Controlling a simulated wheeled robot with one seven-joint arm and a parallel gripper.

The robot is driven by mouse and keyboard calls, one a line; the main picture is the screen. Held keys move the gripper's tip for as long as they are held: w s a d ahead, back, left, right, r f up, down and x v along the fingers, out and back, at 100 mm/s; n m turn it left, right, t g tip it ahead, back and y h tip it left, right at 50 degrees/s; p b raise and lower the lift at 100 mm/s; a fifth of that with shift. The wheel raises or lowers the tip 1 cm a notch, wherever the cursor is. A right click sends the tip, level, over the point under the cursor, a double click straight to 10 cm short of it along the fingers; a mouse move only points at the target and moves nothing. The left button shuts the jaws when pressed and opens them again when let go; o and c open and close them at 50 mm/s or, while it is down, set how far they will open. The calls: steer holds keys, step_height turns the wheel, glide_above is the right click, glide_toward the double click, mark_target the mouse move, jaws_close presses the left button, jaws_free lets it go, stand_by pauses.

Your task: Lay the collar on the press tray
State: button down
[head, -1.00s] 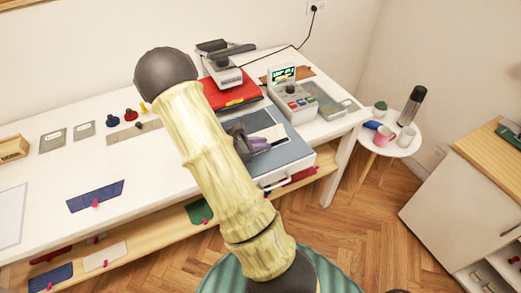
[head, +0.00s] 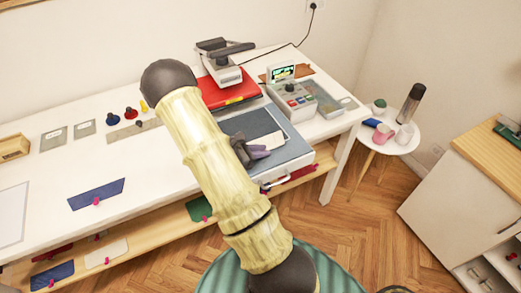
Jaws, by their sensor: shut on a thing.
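The press tray (head: 294,156) is a blue-grey slab with a front handle, on the right part of the white table. A dark pad (head: 250,122) lies on it. My gripper (head: 258,152) is over the tray, partly hidden behind my arm, its purple-grey fingers pointing right. It is shut on a small white piece (head: 272,140), which looks like the collar. The piece is over the front edge of the dark pad; I cannot tell whether it touches it.
A control box (head: 292,97) with a lit screen stands behind the tray, beside a red pad (head: 228,90) and a press head (head: 222,68). A blue piece with a pink clip (head: 97,194) lies at left. A round side table (head: 388,146) stands at right.

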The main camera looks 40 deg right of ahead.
steer(key=shift+f, duration=0.25)
steer(key=c, duration=1.4)
jaws_free()
steer(key=shift+o, duration=0.2)
steer(key=shift+r, duration=0.1)
steer(key=shift+r, duration=0.25)
steer(key=shift+w+a, duration=0.2)
steer(key=shift+a, duration=0.15)
steer(key=b+v, duration=0.2)
steer(key=v, duration=0.9)
steer(key=shift+a, duration=0.15)
steer(key=shift+s, duration=0.15)
